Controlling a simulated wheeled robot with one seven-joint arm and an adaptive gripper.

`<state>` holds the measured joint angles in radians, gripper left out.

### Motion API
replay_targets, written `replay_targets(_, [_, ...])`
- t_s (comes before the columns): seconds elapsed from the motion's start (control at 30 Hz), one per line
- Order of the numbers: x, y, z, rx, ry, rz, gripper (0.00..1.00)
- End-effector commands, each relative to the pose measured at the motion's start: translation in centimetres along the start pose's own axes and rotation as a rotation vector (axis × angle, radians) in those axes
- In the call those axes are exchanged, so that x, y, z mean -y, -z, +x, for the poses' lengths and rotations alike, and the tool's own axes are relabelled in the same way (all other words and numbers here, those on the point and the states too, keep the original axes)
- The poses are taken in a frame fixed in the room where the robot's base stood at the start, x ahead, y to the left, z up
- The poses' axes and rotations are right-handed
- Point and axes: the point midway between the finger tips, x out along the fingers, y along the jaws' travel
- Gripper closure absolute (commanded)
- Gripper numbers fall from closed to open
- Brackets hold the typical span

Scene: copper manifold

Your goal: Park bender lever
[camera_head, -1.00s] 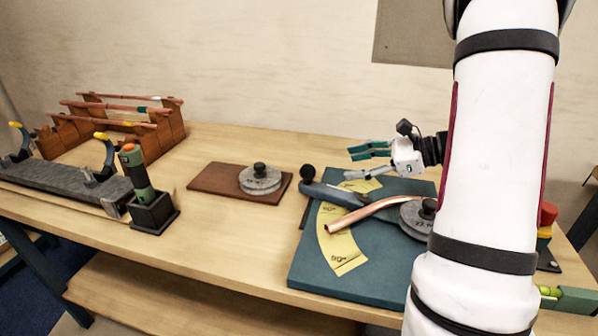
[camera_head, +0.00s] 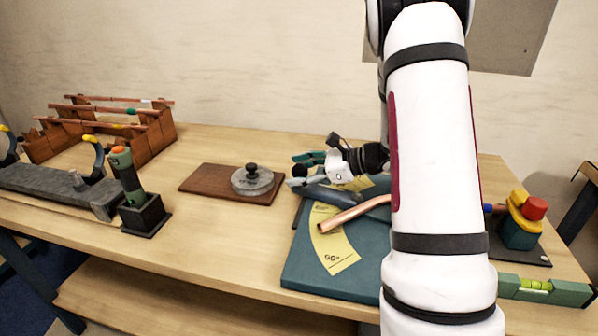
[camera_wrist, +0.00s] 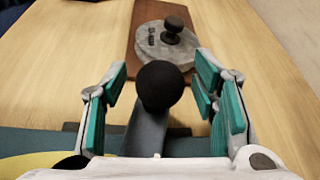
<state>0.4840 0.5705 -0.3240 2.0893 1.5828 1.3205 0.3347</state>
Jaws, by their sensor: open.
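The bender lever (camera_head: 337,194) is a blue-grey bar on the blue bender base (camera_head: 320,278). In the wrist view the lever (camera_wrist: 146,132) ends in a black ball knob (camera_wrist: 160,86). My gripper (camera_wrist: 162,100) is open, with teal-padded fingers on either side of the knob and a gap on both sides. In the head view my gripper (camera_head: 303,170) is at the lever's knob end. A bent copper tube (camera_head: 352,214) lies over the base and yellow angle scale (camera_head: 333,250). My arm hides the bender's right part.
A grey disc with a black knob (camera_head: 252,180) sits on a brown board (camera_head: 205,181) to the left. A torch-like tool (camera_head: 130,176) stands in a black holder. A tube rack (camera_head: 150,140) is at back left. A red button (camera_head: 535,207) and green level (camera_head: 540,289) are at right.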

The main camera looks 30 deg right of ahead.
Motion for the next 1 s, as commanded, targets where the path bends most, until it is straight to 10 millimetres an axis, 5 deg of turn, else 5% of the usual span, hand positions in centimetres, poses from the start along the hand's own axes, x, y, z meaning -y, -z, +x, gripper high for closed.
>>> replay_targets(0.3, [0.0, 0.0, 0.3, 0.000, 0.001, 0.000, 0.46])
replay_targets(0.57, [0.0, 0.0, 0.2, 0.000, 0.000, 0.000, 1.00])
replay_targets(1.0, [2.4, 0.8, 0.0, -0.016, 0.076, 0.028, 1.00])
